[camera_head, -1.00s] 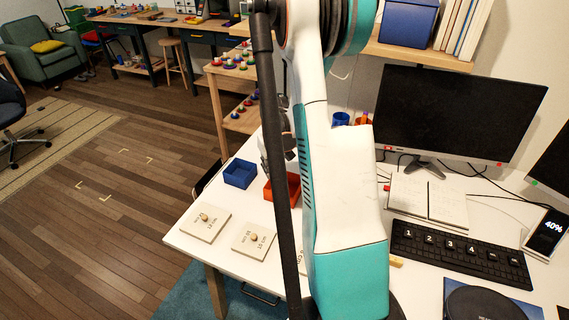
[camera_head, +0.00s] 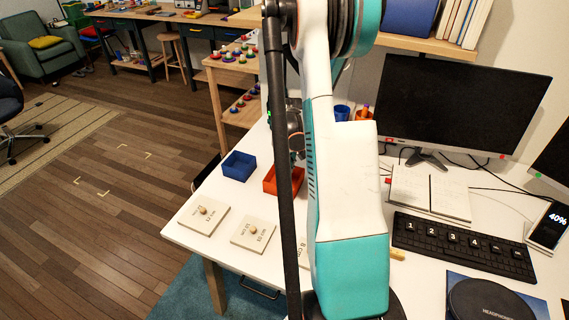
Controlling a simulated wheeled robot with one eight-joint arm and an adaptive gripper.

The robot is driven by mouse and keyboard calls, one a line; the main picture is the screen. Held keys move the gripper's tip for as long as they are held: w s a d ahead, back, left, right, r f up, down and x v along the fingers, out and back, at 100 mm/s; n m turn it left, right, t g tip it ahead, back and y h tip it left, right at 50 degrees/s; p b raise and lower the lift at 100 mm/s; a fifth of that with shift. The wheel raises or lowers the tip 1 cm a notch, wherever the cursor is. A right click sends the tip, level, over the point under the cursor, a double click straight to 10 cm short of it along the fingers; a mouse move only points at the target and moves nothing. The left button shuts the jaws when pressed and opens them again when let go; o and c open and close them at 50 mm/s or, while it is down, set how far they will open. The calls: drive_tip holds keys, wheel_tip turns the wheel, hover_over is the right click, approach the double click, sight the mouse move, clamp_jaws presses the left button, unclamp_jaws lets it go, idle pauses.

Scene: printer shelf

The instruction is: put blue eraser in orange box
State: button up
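The orange box (camera_head: 270,186) is an open tray on the white desk, partly hidden behind my arm. I cannot make out a blue eraser; my arm may hide it. My gripper (camera_head: 297,152) is mostly hidden behind my own arm, above the back edge of the orange box. Its fingers are too small and covered to show whether they are open or shut, or hold anything.
An open blue box (camera_head: 239,167) stands left of the orange box. Wooden boards with knobs (camera_head: 203,213) lie along the front edge. A notebook (camera_head: 430,193), keyboard (camera_head: 462,243) and monitor (camera_head: 460,112) fill the right. A blue cup (camera_head: 342,112) stands behind my arm.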

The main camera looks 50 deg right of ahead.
drive_tip(key=shift+f, duration=0.5)
drive_tip(key=shift+s+b, duration=0.1)
drive_tip(key=shift+b, duration=0.2)
idle(0.4)
drive_tip(key=o, duration=1)
drive_tip(key=shift+r, duration=0.1)
drive_tip(key=shift+r+p, duration=2.05)
drive_tip(key=shift+r, duration=1.45)
